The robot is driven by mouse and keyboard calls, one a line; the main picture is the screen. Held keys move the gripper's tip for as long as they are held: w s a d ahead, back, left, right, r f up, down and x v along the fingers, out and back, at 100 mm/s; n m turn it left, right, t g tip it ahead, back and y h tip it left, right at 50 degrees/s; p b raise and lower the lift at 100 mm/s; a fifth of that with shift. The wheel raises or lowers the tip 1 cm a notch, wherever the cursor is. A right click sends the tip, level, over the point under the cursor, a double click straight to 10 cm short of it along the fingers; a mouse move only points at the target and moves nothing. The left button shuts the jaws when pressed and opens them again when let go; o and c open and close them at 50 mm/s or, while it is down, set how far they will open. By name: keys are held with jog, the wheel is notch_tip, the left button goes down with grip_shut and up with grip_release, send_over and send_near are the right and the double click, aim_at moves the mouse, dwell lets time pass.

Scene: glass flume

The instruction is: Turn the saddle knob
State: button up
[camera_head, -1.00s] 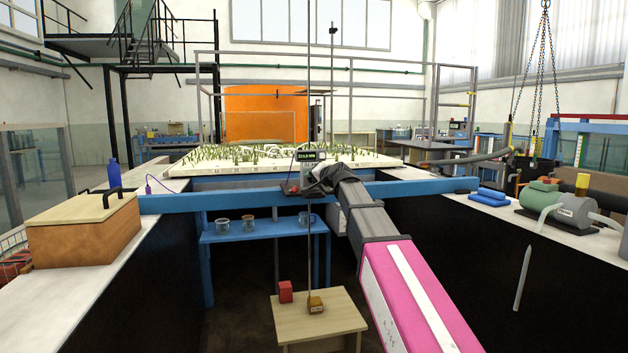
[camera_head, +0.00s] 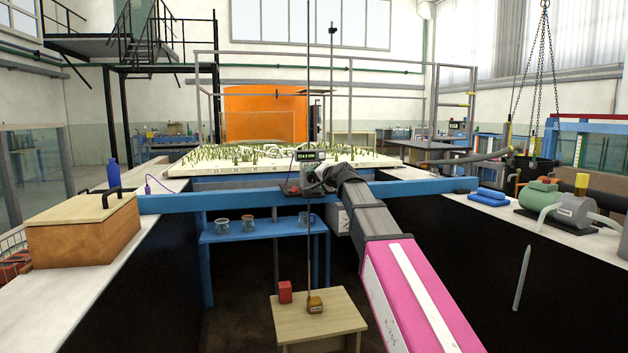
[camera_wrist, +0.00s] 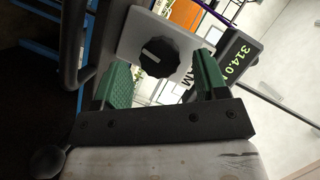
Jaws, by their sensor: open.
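The saddle knob (camera_wrist: 159,57) is black and ribbed with a pale pointer line. It sits on a pale plate (camera_wrist: 137,27) in the wrist view. My gripper (camera_wrist: 160,75) is open, with its green-padded fingers on either side of the knob and a gap showing on each side. In the head view my gripper (camera_head: 322,177) is at the saddle (camera_head: 291,188) on the blue beam; the knob is hidden there. A digital display (camera_head: 309,155) stands above the saddle, and its green digits also show in the wrist view (camera_wrist: 238,59).
The blue beam (camera_head: 240,200) spans the flume between two pale ledges. A thin vertical rod (camera_head: 309,250) drops from the saddle to a weight on a low wooden table (camera_head: 335,322). A dark bar (camera_wrist: 92,60) runs close left of my gripper in the wrist view.

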jog(key=v, duration=0.8)
jog(key=shift+s+d, duration=0.2)
jog(key=shift+s, duration=0.15)
jog(key=shift+s+r, duration=0.1)
jog(key=shift+s, duration=0.1)
dwell(0.6)
jog(key=shift+w, duration=0.1)
jog(key=x, duration=1)
jog(key=shift+w+a, duration=0.15)
jog(key=shift+w, duration=0.1)
jog(key=c, duration=0.9)
